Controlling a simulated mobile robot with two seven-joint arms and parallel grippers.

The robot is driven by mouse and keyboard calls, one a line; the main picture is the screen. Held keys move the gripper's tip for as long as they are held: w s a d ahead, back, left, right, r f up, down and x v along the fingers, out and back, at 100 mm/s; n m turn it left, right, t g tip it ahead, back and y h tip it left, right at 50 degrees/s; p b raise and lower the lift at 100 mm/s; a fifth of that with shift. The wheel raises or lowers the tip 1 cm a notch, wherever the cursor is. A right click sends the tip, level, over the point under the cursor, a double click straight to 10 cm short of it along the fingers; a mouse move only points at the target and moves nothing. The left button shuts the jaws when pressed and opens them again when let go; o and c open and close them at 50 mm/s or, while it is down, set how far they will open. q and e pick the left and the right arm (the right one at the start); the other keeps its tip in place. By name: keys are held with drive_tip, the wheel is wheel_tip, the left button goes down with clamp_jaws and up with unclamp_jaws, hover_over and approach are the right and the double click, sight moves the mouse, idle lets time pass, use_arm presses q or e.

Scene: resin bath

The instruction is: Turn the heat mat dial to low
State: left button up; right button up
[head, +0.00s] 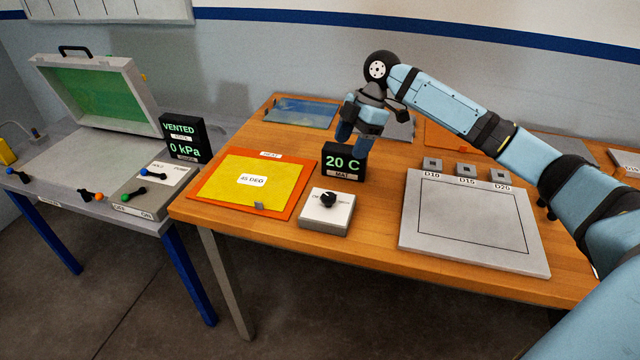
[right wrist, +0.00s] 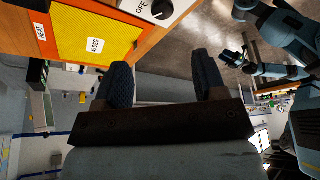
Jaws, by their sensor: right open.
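The heat mat dial (head: 328,199) is a black knob on a grey box with a white top (head: 341,212), in front of the mat display on the wooden table. The display (head: 344,162) reads 20 C. The orange heat mat (head: 285,206) with a yellow sheet lies left of the dial. My right gripper (head: 352,141) is open and empty, above and behind the dial, apart from it. In the right wrist view the dial (right wrist: 161,9) is at the top edge, beyond the spread fingers (right wrist: 163,78). My left gripper (right wrist: 236,57) is small at the right there; its jaws are unclear.
A grey framed plate (head: 472,222) lies right of the dial, with small blocks (head: 466,169) behind it. The left bench holds an open-lidded chamber (head: 90,92), a VENTED 0 kPa display (head: 184,138) and several small levers. Bare wood lies between dial box and plate.

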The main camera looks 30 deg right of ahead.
sight(329, 196)
use_arm(q)
drive_tip(key=shift+s+f, duration=0.55)
drive_tip(key=shift+s, duration=0.3)
use_arm(e)
drive_tip(key=x, duration=1.3)
drive_tip(key=shift+s+a+f, duration=0.1)
drive_tip(key=shift+s+f, duration=0.15)
use_arm(q)
drive_tip(key=shift+f, duration=0.1)
use_arm(e)
drive_tip(key=c, duration=0.9)
use_arm(q)
drive_tip(key=shift+s, duration=0.1)
